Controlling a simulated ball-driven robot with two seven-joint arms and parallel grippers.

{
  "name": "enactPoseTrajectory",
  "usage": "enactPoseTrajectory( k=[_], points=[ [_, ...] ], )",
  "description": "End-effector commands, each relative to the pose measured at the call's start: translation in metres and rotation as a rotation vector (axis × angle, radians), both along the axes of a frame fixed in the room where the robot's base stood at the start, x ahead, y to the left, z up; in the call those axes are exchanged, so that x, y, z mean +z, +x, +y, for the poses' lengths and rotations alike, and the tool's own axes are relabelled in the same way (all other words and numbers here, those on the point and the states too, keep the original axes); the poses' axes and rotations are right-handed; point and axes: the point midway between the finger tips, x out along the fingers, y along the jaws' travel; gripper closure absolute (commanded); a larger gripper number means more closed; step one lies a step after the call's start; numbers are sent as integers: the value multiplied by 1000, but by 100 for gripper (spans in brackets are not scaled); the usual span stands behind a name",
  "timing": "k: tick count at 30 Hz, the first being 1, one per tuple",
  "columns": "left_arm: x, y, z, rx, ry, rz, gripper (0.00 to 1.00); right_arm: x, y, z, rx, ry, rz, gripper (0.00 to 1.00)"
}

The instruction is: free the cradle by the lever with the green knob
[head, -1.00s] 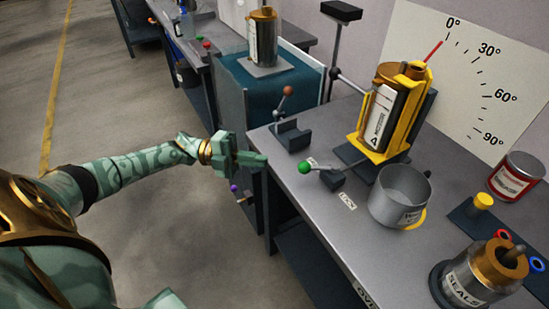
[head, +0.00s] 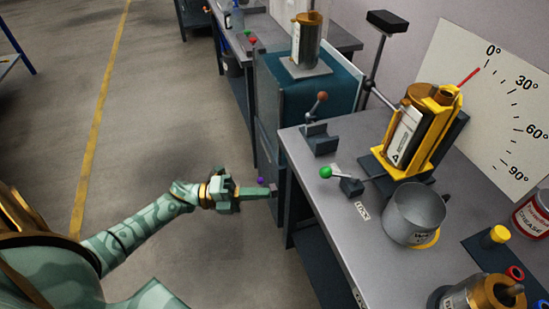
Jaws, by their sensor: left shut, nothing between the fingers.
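The lever with the green knob (head: 326,172) stands near the front edge of the bench, beside a plate marked LOCK (head: 362,211). The yellow cradle (head: 435,128) holds a metal and bronze cylinder (head: 405,133) on the bench behind the lever. Its red pointer (head: 468,76) is near 0° on the white dial board (head: 500,110). My left gripper (head: 272,191) is shut and empty, off the front edge of the bench, left of the green knob and apart from it. My right gripper is not in view.
A grey pot (head: 415,214) stands in front of the cradle. A second lever with a brown knob (head: 322,96) is at the bench's far left end. A purple knob (head: 261,180) shows low beside my left gripper.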

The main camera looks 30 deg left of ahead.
Motion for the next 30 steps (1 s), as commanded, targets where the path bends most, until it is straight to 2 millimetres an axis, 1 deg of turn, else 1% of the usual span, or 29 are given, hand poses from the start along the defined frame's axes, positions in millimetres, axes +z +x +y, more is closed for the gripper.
enactPoseTrajectory(
  k=[1,4,9,13,16,21,24,30],
  points=[
    [3,4,-8,-2,-4,-4,100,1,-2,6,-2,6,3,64],
    [5,14,-24,-1,-5,-3,100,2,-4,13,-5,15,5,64],
    [11,33,-56,-1,-6,-3,100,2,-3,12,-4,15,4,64],
    [14,47,-78,-1,-6,-2,100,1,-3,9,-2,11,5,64],
    [15,63,-80,0,-3,-1,100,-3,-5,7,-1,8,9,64],
    [18,79,-83,-1,-3,2,100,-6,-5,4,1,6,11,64],
    [20,82,-84,-1,-4,2,100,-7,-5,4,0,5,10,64],
    [20,83,-84,-1,-4,2,100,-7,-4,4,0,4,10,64]
  ],
)
